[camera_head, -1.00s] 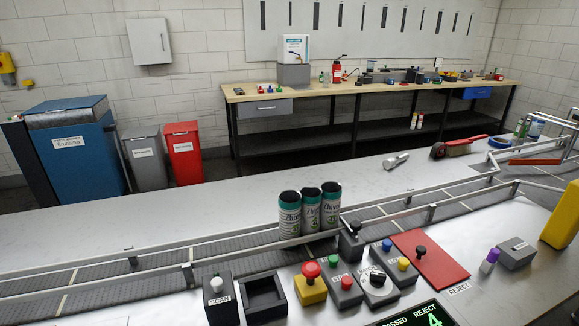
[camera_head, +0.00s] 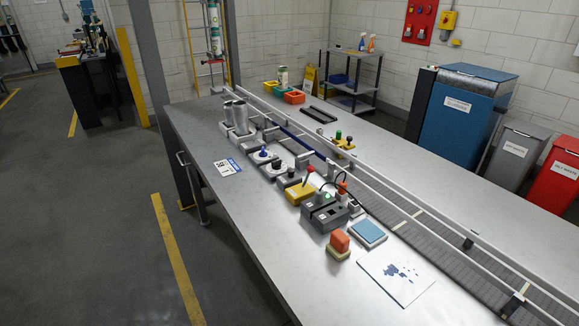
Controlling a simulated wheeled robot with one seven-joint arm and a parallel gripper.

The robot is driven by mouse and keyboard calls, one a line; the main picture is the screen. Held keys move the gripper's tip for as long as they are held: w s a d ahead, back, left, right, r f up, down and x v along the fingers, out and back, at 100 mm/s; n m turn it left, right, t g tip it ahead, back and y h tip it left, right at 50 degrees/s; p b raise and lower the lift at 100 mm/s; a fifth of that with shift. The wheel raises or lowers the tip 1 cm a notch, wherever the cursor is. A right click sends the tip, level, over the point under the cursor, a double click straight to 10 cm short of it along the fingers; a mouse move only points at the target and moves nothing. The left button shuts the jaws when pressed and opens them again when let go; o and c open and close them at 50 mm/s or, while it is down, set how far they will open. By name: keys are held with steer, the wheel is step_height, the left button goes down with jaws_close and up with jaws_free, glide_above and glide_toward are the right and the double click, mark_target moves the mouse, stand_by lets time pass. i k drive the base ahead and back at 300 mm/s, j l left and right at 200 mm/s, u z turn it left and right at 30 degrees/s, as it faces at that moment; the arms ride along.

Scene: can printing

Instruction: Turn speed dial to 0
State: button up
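My gripper is not in view. No dial with a readable speed label or number scale shows. A grey box with a dark round knob (camera_head: 277,165) sits on the long metal bench, among a row of small controls along the conveyor. Its marking is too small to read, so I cannot tell whether it is the speed dial. A grey box with a blue knob (camera_head: 263,153) sits just behind it.
The bench (camera_head: 250,215) carries a conveyor (camera_head: 415,225), two silver cans (camera_head: 240,118), a yellow device (camera_head: 299,192), an orange-topped block (camera_head: 339,241), a blue pad (camera_head: 367,233) and a stained sheet (camera_head: 396,276). Open floor (camera_head: 90,220) lies left; bins (camera_head: 465,110) stand right.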

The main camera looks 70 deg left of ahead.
mark_target(276, 164)
steer(key=u, duration=1.95)
